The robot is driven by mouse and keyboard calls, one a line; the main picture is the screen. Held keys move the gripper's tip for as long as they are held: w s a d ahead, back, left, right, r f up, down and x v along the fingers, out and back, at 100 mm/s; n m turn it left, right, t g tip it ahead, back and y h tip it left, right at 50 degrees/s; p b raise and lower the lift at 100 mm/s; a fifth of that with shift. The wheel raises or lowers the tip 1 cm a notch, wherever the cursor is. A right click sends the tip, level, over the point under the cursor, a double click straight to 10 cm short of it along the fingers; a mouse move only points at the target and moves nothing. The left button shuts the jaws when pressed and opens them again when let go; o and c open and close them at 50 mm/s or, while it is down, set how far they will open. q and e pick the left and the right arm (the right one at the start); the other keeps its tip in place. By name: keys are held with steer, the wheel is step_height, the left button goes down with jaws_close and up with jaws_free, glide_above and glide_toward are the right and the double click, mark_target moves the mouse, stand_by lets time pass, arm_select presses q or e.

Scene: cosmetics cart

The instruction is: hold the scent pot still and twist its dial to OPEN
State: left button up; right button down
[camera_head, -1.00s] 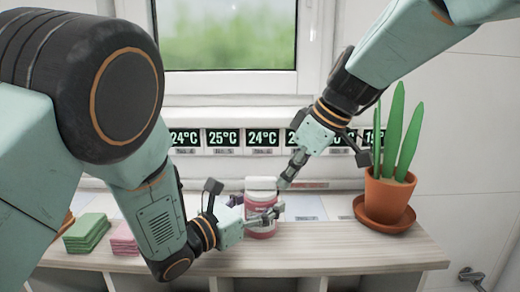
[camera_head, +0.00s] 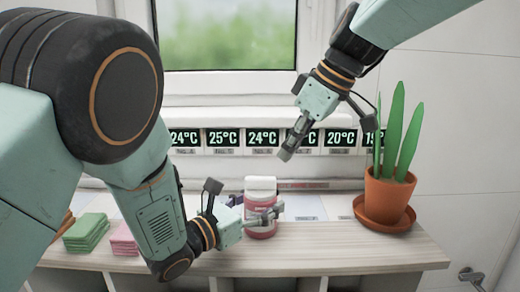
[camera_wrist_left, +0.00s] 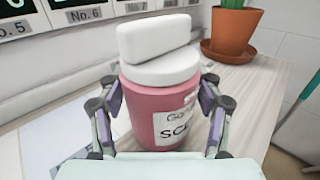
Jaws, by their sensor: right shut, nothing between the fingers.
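The scent pot (camera_head: 262,222) is a pink jar with a white label, standing upright on the wooden counter. Its white dial (camera_head: 261,186) sits on top, and in the left wrist view the dial's raised bar (camera_wrist_left: 155,37) shows clearly above a round white base. My left gripper (camera_head: 265,215) has its fingers around the pot's body, one on each side, in the left wrist view too (camera_wrist_left: 160,120). The label (camera_wrist_left: 178,122) is partly readable; no OPEN mark is visible. My right gripper (camera_head: 286,154) is shut and empty, above and to the right of the dial, apart from it.
A potted plant (camera_head: 388,195) stands in a terracotta saucer at the right. Green sponges or cloths (camera_head: 86,232) and pink ones (camera_head: 124,239) lie at the left. Temperature displays (camera_head: 262,138) line the back wall. The counter's right front is clear.

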mark_target(248, 209)
arm_select(q)
steer(key=o, duration=0.5)
steer(key=v, duration=0.7)
steer(key=shift+s+a+r, duration=0.1)
steer(key=shift+s+a, duration=0.1)
steer(key=shift+x, duration=3.8)
